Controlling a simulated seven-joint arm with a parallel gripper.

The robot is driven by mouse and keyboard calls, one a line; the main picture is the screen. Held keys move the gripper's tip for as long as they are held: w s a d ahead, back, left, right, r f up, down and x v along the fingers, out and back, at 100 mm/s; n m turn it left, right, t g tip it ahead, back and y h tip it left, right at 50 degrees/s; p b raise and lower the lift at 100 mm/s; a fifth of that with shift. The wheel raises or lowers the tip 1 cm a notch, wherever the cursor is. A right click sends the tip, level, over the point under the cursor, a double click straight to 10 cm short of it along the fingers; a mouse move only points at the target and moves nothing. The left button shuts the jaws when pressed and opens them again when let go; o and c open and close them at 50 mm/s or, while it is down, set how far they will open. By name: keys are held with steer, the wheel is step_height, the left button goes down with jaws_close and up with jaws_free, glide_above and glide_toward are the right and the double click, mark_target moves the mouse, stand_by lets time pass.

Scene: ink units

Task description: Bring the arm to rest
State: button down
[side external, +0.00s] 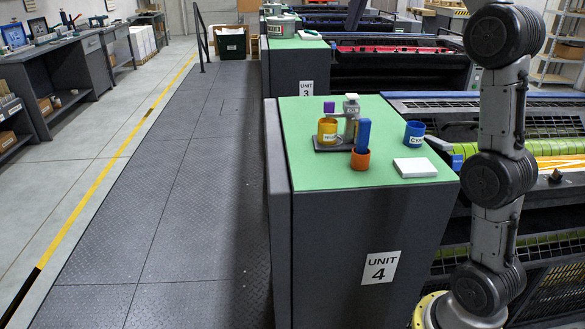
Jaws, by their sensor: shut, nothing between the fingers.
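My gripper (355,20) shows only as a dark tip at the top edge, shut and empty, high above the far side of the green-topped Unit 4 cabinet (310,174). The rest of the hand and the forearm are out of the picture. My gripper is well apart from everything on the cabinet. A dark stand (328,144) there carries a yellow cup (327,131) and a grey, pale-capped piece (351,106). A blue block (363,136) stands upright in an orange cup (360,160). A labelled blue cup (414,133) is behind a white pad (415,168).
A small purple piece (329,107) shows behind the yellow cup. Press rollers (540,145) lie right of the cabinet, close to my arm. The Unit 3 cabinet (295,75) stands behind. The green top's front left is clear, and the dark walkway (190,200) is empty.

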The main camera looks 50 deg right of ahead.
steer(key=s+a+f+n+t+y, duration=0.15)
steer(key=s+a+f+n, duration=0.35)
steer(key=s+a, duration=0.9)
steer(key=s+a+f, duration=0.1)
steer(key=s+f, duration=0.2)
steer(key=f, duration=0.4)
steer(key=s+a+f+n+y, duration=0.1)
steer(key=s+a+f, duration=0.1)
steer(key=f, duration=0.5)
steer(key=s+a+f+n, duration=0.1)
steer(key=s+f, duration=0.3)
steer(key=f, duration=0.3)
steer(key=shift+s+a+f+y, duration=0.25)
steer(key=shift+a+f+y, duration=0.05)
steer(key=shift+a+y, duration=0.1)
steer(key=shift+g, duration=0.25)
